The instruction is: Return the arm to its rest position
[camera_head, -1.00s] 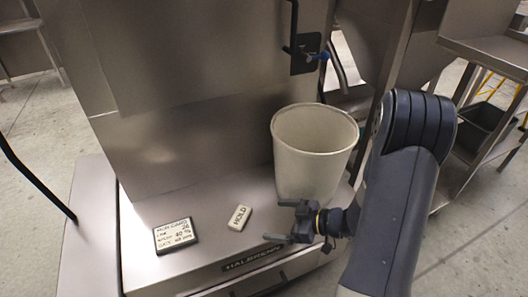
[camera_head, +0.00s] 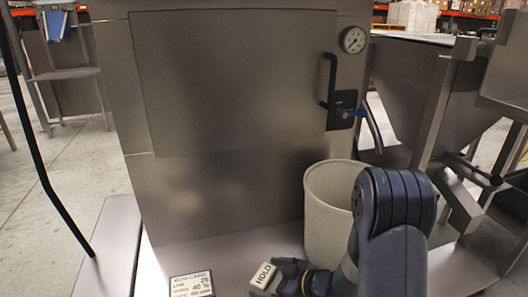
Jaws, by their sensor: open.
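My arm (camera_head: 392,220) reaches in from the lower right of the head view, bent at a large dark joint. My gripper (camera_head: 283,279) is at the bottom centre, open. Its fingers show just right of the small white HOLD block (camera_head: 262,273) and overlap its right edge in the picture; I cannot tell whether they touch it. No held object shows between the fingers. The lower part of my arm is cut off by the bottom edge.
A pale bin (camera_head: 325,215) stands behind my arm, partly hidden by it. A lettered card (camera_head: 191,286) lies left of the block on the steel ledge. A steel cabinet (camera_head: 225,110) with a black handle (camera_head: 329,82) and gauge (camera_head: 354,40) rises behind. A hopper (camera_head: 440,95) stands right.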

